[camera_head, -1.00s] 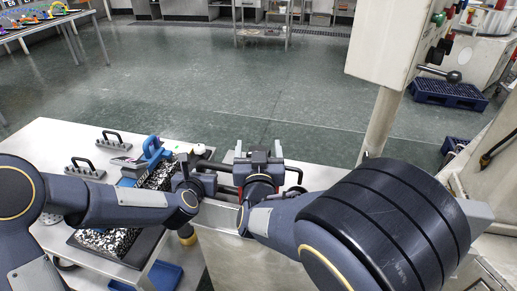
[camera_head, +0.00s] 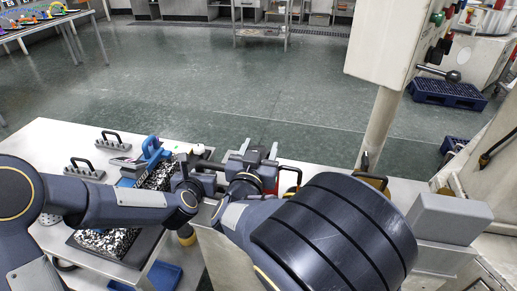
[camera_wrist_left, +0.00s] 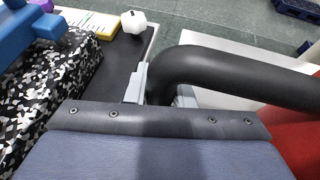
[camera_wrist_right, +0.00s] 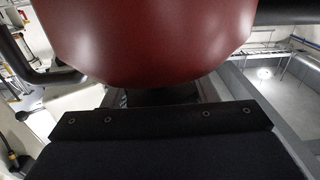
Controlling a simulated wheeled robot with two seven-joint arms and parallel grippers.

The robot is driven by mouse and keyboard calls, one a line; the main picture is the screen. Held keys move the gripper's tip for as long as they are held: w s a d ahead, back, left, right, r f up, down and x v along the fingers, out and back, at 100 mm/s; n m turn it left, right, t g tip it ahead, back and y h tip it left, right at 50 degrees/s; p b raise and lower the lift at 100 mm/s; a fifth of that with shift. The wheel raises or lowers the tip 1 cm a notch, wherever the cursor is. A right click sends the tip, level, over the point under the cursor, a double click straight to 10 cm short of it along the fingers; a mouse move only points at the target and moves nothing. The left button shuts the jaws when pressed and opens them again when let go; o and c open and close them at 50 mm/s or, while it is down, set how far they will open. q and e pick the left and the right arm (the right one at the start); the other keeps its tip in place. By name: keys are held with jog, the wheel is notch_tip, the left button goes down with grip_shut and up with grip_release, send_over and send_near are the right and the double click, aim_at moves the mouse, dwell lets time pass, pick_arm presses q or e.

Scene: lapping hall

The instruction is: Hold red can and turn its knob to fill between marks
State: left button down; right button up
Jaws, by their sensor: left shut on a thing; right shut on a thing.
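The red can shows at the right edge of the left wrist view (camera_wrist_left: 298,142) and fills the top middle of the right wrist view (camera_wrist_right: 150,40). In the head view it is mostly hidden behind my right gripper. Its thick black handle (camera_wrist_left: 235,68) curves across the left wrist view. My left gripper (camera_head: 210,168) is shut on this handle, left of the can. My right gripper (camera_head: 256,157) is turned at a tilt close against the can and shut on the knob. The knob is hidden; only a dark part (camera_wrist_right: 160,97) shows below the red surface. The fill marks are not visible.
The pale bench (camera_head: 60,135) carries black-handled blocks (camera_head: 84,168), a blue clamp-like tool (camera_head: 152,150) and a speckled block (camera_head: 105,240) at the left. A white post (camera_head: 382,125) and machine cabinet stand at the right. The floor behind the bench is clear.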

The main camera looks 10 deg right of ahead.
jog(key=shift+s+d+m+g+h, duration=0.1)
jog(key=shift+d+m+g+h, duration=0.1)
jog(key=shift+m+g+h, duration=1.15)
jog(key=shift+m+h, duration=0.25)
jog(key=shift+h, duration=0.5)
jog(key=o, duration=1)
jog(key=shift+t, duration=0.25)
jog(key=shift+v, duration=3.8)
